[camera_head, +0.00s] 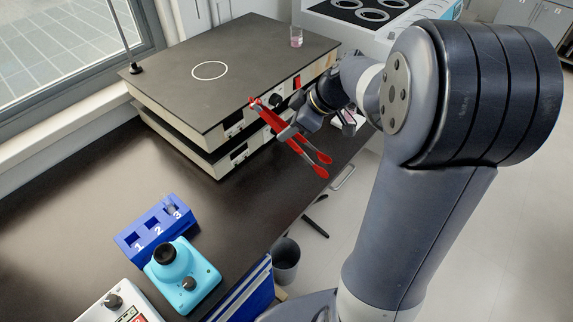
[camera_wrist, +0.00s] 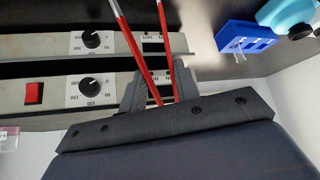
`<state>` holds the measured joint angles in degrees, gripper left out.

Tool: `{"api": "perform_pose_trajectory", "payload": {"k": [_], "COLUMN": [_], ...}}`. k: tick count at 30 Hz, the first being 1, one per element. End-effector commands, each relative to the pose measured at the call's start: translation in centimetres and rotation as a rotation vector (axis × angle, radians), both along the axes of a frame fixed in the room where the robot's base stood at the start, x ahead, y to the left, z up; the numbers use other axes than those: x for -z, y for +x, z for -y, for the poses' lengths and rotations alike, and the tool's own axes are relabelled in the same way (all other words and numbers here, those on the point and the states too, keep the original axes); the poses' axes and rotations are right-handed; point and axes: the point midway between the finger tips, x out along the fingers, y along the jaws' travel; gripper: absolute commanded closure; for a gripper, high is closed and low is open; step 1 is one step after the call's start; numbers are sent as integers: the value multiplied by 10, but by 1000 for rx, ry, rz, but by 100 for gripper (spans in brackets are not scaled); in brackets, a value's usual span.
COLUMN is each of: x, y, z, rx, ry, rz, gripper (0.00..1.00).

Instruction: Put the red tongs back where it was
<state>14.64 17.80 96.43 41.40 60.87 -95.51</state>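The red tongs (camera_head: 290,137) are in the air beside the front of the stacked hotplates, slanting down to the right, with two separate arms ending in rounded tips. My gripper (camera_head: 291,131) is closed around them. In the wrist view the tongs (camera_wrist: 150,55) show as two red bars between the dark fingers of my gripper (camera_wrist: 158,88); their far ends run out of the top of that view.
Two stacked hotplates (camera_head: 225,75) have dials and a red switch; a small glass (camera_head: 296,38) stands on the top corner. A blue numbered rack (camera_head: 157,231) holds a clear piece in slot 3. A cyan mixer (camera_head: 184,277) stands beside it. The dark counter (camera_head: 75,190) is clear left of these.

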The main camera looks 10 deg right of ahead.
Motion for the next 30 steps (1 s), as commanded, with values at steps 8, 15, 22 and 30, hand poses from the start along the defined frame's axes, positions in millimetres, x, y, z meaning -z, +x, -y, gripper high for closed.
{"api": "perform_pose_trajectory", "payload": {"k": [8,15,22,30], "x": [36,68,71,76], "y": [0,0,0,0], "z": [0,0,0,0], "rx": [2,2,1,1], "ry": [2,0,0,-1], "rz": [-2,-3,0,1], "gripper": [73,73,73,73]}}
